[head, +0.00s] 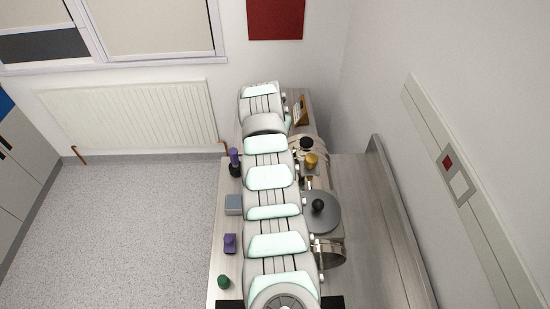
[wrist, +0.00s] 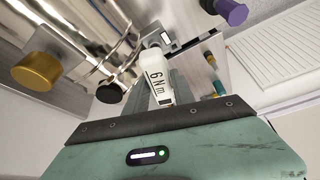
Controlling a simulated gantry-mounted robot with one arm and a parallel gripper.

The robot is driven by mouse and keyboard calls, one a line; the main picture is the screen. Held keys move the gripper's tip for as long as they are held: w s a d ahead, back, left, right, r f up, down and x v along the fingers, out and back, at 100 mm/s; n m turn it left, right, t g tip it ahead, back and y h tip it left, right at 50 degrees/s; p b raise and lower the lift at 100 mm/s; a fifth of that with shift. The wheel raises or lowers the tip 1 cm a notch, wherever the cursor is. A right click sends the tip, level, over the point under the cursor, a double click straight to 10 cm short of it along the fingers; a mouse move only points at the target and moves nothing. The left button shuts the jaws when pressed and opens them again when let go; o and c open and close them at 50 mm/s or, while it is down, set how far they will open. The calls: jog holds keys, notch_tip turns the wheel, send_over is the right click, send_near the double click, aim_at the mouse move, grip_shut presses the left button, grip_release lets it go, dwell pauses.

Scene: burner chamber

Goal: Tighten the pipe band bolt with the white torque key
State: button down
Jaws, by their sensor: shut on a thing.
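The white torque key (wrist: 157,79), marked "6 Nm", stands out from my gripper (wrist: 160,100) in the wrist view. My gripper is shut on it; the dark body edge hides its lower part. The key's far end is beside a shiny metal pipe (wrist: 95,45) with bands around it. A small metal bracket (wrist: 182,45) is close to that end. I cannot tell whether the key is seated on a bolt; the bolt itself is not clear. In the head view my arm hides the key and most of the gripper.
A gold knob (wrist: 36,72) and a black knob (wrist: 109,92) stick out from the pipework close to the gripper. A purple-topped item (head: 234,156), a blue-grey block (head: 233,205), a purple piece (head: 230,243) and a green knob (head: 224,282) line the bench's left edge. A wall borders the right.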

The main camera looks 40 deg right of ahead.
jog(key=shift+m+g+b, duration=0.4)
jog(key=shift+m+b, duration=0.8)
jog(key=shift+b, duration=0.9)
jog(key=shift+w+a+f+m+b, duration=0.1)
jog(key=shift+f+m+b, duration=0.25)
jog(key=shift+b, duration=0.65)
jog(key=shift+r+m+g+b, duration=0.25)
jog(key=shift+g+b, duration=0.05)
jog(key=shift+b, duration=0.2)
jog(key=shift+r+b, duration=0.1)
jog(key=shift+b, duration=0.35)
jog(key=shift+r, duration=0.25)
jog(key=shift+r+p, duration=0.65)
jog(key=shift+r, duration=0.6)
jog(key=shift+r, duration=0.1)
jog(key=shift+r+p, duration=1.3)
jog(key=shift+r, duration=0.7)
